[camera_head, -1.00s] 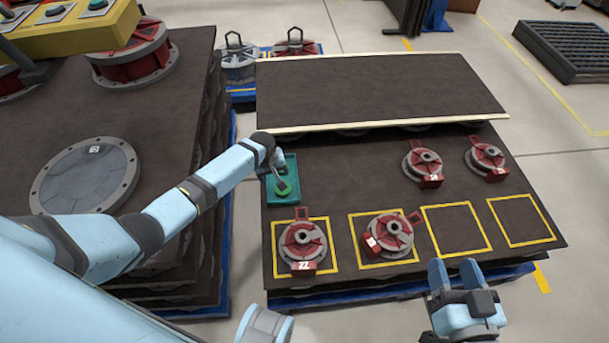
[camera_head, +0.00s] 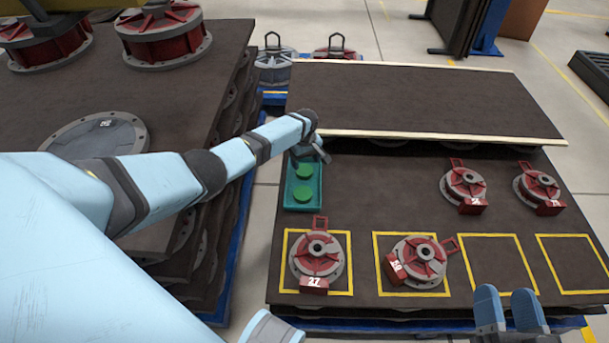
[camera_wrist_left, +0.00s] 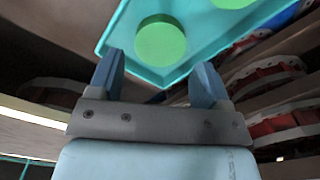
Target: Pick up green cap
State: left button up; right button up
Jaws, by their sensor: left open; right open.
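Two green caps lie in a small teal tray (camera_head: 291,206) on the dark table: a far green cap (camera_head: 304,171) and a near green cap (camera_head: 303,194). My left gripper (camera_head: 320,153) is by the tray's far end, with its fingers small in the head view. In the left wrist view my left gripper (camera_wrist_left: 158,78) is open and empty, with one green cap (camera_wrist_left: 160,40) just beyond its fingertips and another green cap (camera_wrist_left: 235,3) cut by the top edge. My right gripper (camera_head: 508,298) is open and empty at the table's front.
Red-and-grey round parts sit on the table, such as the one numbered 27 (camera_head: 317,258) and the one numbered 50 (camera_head: 414,262), both at yellow squares. Two yellow squares at right are empty. A raised dark board (camera_head: 420,98) stands behind the tray.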

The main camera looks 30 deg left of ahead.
aim_at(305, 170)
pick_arm(q)
notch_tip(305, 170, down, 5)
jog(key=b, duration=0.3)
jog(key=shift+a+f+b, duration=0.1)
jog(key=shift+f+b, duration=0.05)
jog(key=shift+b, duration=0.25)
pick_arm(e)
jog(key=f+g, duration=0.1)
jog(key=f, duration=0.2)
jog(key=f+g, duration=0.1)
jog(key=f, duration=0.1)
jog(key=shift+a+f+n, duration=0.2)
jog(key=shift+f+n, duration=0.1)
jog(key=shift+f, duration=0.1)
pick_arm(q)
jog(key=c, duration=0.6)
jog(key=shift+r, duration=0.2)
pick_arm(e)
jog(key=shift+r, duration=0.1)
